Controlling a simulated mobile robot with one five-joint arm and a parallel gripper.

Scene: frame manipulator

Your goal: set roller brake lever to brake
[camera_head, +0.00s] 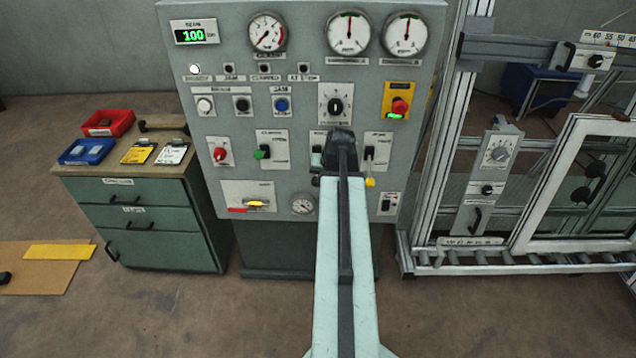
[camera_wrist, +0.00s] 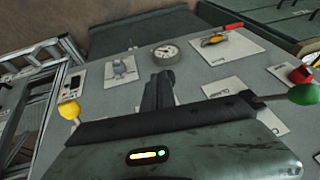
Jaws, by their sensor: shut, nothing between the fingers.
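Several levers sit on the grey control panel (camera_head: 300,100); their labels are too small to read, so I cannot tell which is the roller brake lever. A lever with a yellow knob (camera_head: 370,182) points down, just right of my gripper. The yellow knob (camera_wrist: 69,110) also shows at the left of the wrist view. A green-knobbed lever (camera_head: 262,153) and a red-knobbed lever (camera_head: 220,155) are further left. My gripper (camera_head: 340,137) is shut and empty in front of the panel; its fingers (camera_wrist: 160,88) point at the panel in the wrist view. It hides part of the lever row.
A yellow-handled lever (camera_head: 257,203) and a small gauge (camera_head: 303,204) sit low on the panel. A small rocker switch (camera_head: 387,204) is low right. A green drawer cabinet (camera_head: 140,222) stands left, an aluminium frame (camera_head: 440,140) right. The floor in front is open.

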